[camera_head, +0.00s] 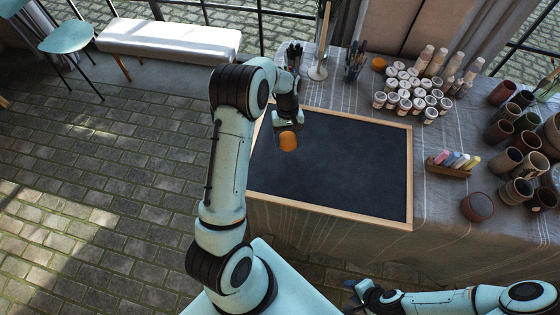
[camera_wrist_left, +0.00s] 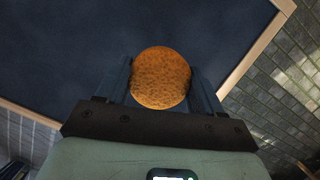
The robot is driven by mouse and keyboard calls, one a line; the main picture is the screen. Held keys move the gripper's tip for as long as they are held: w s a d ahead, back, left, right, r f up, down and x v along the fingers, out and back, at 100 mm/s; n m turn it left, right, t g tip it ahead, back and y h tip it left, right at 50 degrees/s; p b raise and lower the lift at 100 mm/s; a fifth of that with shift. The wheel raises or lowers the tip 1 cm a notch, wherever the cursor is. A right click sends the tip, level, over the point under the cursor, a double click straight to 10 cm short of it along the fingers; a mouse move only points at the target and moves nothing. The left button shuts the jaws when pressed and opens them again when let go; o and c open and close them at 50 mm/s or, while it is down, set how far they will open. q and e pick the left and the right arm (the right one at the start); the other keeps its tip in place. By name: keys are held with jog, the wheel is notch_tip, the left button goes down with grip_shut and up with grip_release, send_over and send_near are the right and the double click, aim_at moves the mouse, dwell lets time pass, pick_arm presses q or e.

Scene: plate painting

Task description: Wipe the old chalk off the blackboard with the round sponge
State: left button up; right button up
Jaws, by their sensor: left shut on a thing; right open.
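The blackboard (camera_head: 350,170) lies on the cloth-covered table with a light wooden frame. Its dark surface also fills much of the left wrist view (camera_wrist_left: 60,50). I see no clear chalk marks on the visible part. My left gripper (camera_head: 287,133) is over the board's upper left part, shut on the round orange sponge (camera_head: 288,141). In the left wrist view the sponge (camera_wrist_left: 160,78) sits between the two fingers. I cannot tell whether it touches the board. My right gripper (camera_head: 358,290) is open and empty, low in front of the table; its fingers show poorly.
Several paint pots (camera_head: 412,90) and bottles stand behind the board. A wooden holder with coloured chalks (camera_head: 452,163) is to its right, near a round dark-red lidded object (camera_head: 477,207) and several brown cups (camera_head: 507,160). A brush cup (camera_head: 354,65) stands behind.

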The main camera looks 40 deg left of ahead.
pick_arm(q)
jog(key=shift+d+p+v, duration=0.2)
jog(key=shift+p+v, duration=0.15)
jog(key=shift+v, duration=0.8)
jog(key=shift+s, duration=0.15)
